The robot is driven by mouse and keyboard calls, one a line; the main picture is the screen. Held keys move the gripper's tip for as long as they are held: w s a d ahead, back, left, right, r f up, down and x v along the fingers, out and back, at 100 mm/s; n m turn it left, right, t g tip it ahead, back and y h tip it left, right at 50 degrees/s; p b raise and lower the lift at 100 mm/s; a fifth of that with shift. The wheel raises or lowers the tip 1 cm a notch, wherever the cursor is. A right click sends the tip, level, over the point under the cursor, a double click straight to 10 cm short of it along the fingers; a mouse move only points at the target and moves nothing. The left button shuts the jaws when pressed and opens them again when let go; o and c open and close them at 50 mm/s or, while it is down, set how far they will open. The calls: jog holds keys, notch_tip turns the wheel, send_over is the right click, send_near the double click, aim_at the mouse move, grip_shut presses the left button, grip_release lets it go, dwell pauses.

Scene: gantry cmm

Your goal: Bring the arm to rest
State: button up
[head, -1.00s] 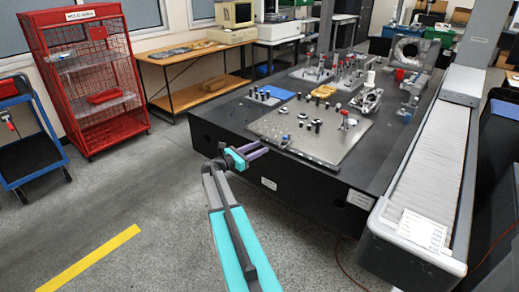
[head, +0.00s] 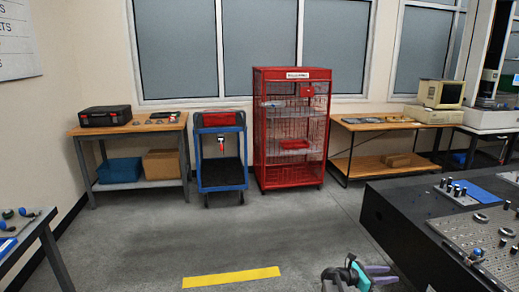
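My gripper (head: 386,274) is at the bottom of the head view, right of centre. Its two purple fingers point right with a gap between them, and nothing shows in the gap. The teal part beside the fingers shows, but most of my arm is below the picture's edge.
A red wire cage cabinet (head: 260,150), a blue cart (head: 221,176) and wooden benches (head: 127,127) (head: 374,124) stand along the back wall. A workbench edge (head: 30,233) is at the lower left. The floor between has a yellow stripe (head: 231,277) and is otherwise clear.

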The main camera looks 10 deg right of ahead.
jog(key=s+a+f+m+g+y, duration=0.15)
jog(key=s+a+f+y, duration=0.25)
jog(key=s+a+f, duration=0.65)
jog(key=s+a+f+m+y, duration=0.25)
jog(key=s+a+f, duration=0.45)
jog(key=a+f, duration=0.65)
jog(key=s+a+f+m+g+y, duration=0.1)
jog(key=s+a+m+y, duration=0.4)
jog(key=a, duration=0.7)
jog(key=s+a+f+m+g+y+p, duration=0.1)
jog(key=s+a+m+g+y, duration=0.1)
jog(key=s+a+m+y, duration=0.3)
jog(key=s+a+m, duration=0.4)
jog(key=s+a, duration=0.2)
jog(key=s, duration=0.2)
jog(key=shift+s+a+f+m, duration=0.25)
jog(key=shift+s+a+m, duration=0.1)
jog(key=shift+a+m, duration=0.05)
jog(key=shift+c, duration=1)
jog(key=shift+s, duration=0.1)
